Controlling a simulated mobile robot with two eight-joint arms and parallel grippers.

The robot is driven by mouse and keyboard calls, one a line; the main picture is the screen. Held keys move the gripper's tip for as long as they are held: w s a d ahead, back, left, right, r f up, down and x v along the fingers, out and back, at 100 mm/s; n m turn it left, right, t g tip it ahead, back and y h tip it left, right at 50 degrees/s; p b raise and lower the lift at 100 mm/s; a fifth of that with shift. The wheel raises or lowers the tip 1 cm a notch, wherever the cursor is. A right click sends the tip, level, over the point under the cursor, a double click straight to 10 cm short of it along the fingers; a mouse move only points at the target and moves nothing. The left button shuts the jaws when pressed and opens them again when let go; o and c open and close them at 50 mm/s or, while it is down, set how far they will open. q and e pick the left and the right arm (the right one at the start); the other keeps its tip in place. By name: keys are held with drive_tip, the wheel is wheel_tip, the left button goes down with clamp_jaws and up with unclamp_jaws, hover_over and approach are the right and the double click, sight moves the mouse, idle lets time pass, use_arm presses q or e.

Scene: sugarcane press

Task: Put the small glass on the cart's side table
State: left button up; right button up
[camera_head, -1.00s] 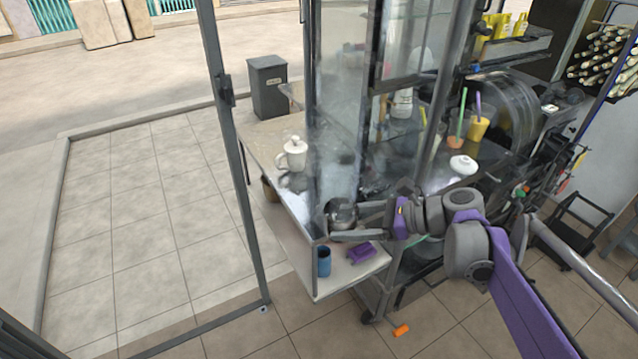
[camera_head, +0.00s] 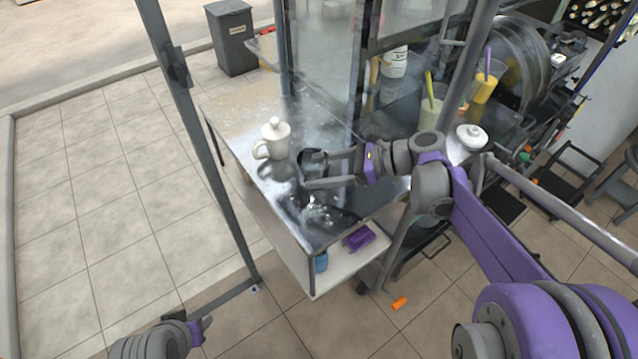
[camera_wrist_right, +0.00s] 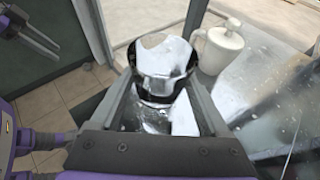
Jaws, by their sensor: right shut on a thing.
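The small glass (camera_head: 313,158) is clear with a dark rim and sits between the fingers of my right gripper (camera_head: 308,171). In the right wrist view the glass (camera_wrist_right: 163,66) is upright between the two fingers, mouth toward the camera. It is over the cart's shiny side table (camera_head: 270,196), right of a white lidded mug (camera_head: 274,140). I cannot tell whether its base touches the tabletop. Part of my left arm shows at the bottom left of the head view; its fingers are not clear there.
A glass-walled cabinet stands behind the side table. A lower shelf (camera_head: 340,268) holds a purple item (camera_head: 359,238) and a blue cup (camera_head: 321,262). A white lidded bowl (camera_head: 471,136) and drinks stand to the right. A grey post (camera_head: 196,140) rises at left.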

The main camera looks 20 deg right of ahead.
sight(321, 196)
drive_tip(key=shift+f, duration=2.65)
drive_tip(key=o, duration=1.3)
drive_tip(key=shift+b, duration=0.3)
drive_tip(key=shift+c, duration=0.2)
drive_tip(key=shift+d+r, duration=0.1)
drive_tip(key=shift+r, duration=0.05)
drive_tip(key=v, duration=1.1)
drive_tip(key=shift+s+d+r, duration=0.15)
drive_tip(key=shift+d+r, duration=0.05)
drive_tip(key=shift+d, duration=0.05)
